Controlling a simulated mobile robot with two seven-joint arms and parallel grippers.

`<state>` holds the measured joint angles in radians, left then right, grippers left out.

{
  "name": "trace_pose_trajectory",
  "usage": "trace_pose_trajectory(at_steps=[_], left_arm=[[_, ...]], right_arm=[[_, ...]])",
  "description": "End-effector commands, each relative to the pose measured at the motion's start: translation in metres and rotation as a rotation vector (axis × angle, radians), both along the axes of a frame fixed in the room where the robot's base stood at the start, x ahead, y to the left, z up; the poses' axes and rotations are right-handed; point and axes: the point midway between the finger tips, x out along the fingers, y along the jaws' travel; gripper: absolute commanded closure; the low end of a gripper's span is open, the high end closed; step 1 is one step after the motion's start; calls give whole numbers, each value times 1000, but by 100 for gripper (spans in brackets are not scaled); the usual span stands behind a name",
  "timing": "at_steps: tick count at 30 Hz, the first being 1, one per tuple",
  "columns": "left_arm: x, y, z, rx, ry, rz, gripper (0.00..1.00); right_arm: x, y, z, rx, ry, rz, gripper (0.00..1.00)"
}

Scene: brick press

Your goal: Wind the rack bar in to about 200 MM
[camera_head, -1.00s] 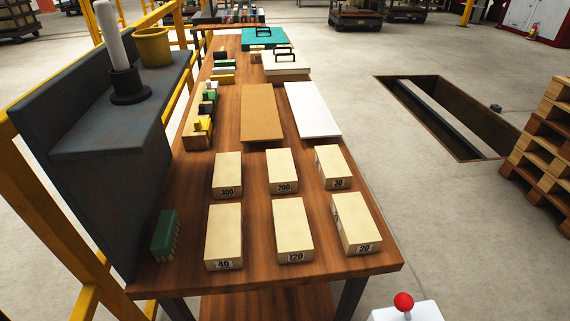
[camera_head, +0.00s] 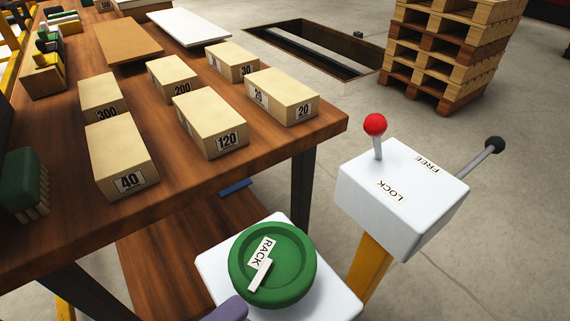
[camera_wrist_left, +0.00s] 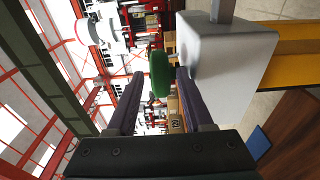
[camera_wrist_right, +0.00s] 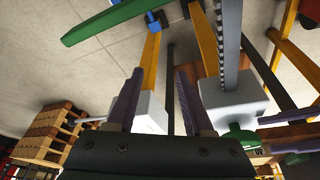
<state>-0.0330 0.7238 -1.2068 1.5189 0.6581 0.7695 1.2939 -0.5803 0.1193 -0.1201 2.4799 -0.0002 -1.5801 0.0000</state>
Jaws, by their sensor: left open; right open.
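The green RACK wheel (camera_head: 296,284), with a white handle mark on top, sits on a white housing (camera_head: 330,290) at the bottom of the head view. A purple finger edge shows beside it. In the left wrist view my left gripper (camera_wrist_left: 160,76) is open, and the wheel (camera_wrist_left: 160,73) appears edge-on between its fingertips; contact cannot be told. My right gripper (camera_wrist_right: 160,72) is open and empty. A toothed bar (camera_wrist_right: 231,45), which looks like the rack bar, runs up into a white housing in the right wrist view. No millimetre reading is visible.
A white box (camera_head: 395,215) marked LOCK and FREE carries a red-knobbed lever (camera_head: 375,127), nearly upright, and a black-knobbed rod (camera_head: 493,145). Several numbered blocks stand on the wooden table (camera_head: 65,225). Pallets (camera_head: 450,50) and a floor pit (camera_head: 315,52) lie beyond.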

Motion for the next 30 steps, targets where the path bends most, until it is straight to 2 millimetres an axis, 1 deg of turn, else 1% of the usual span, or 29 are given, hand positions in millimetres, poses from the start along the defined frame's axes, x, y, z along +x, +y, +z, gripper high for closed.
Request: trace_pose_trajectory(at_steps=[1, 3, 9, 15, 22, 23, 30], left_arm=[[8, -9, 2, -3, -4, 0, 48], [17, -19, 2, -2, -5, 0, 48], [38, -43, 1, -1, -3, 0, 48], [47, -53, 0, 1, -1, 0, 48], [47, -53, 0, 2, -1, 0, 48], [47, -53, 0, 2, -1, 0, 51], [47, -53, 0, 2, -1, 0, 78]], right_arm=[[0, -1, 1, -2, 0, 0, 48], [0, -1, 2, -4, -1, 2, 48], [0, -2, 1, -6, -1, 2, 48], [0, -1, 1, -5, -1, 3, 48], [0, -1, 1, -4, -1, 2, 48], [0, -1, 1, -4, -1, 2, 48], [0, 0, 1, 1, -1, -1, 48]])
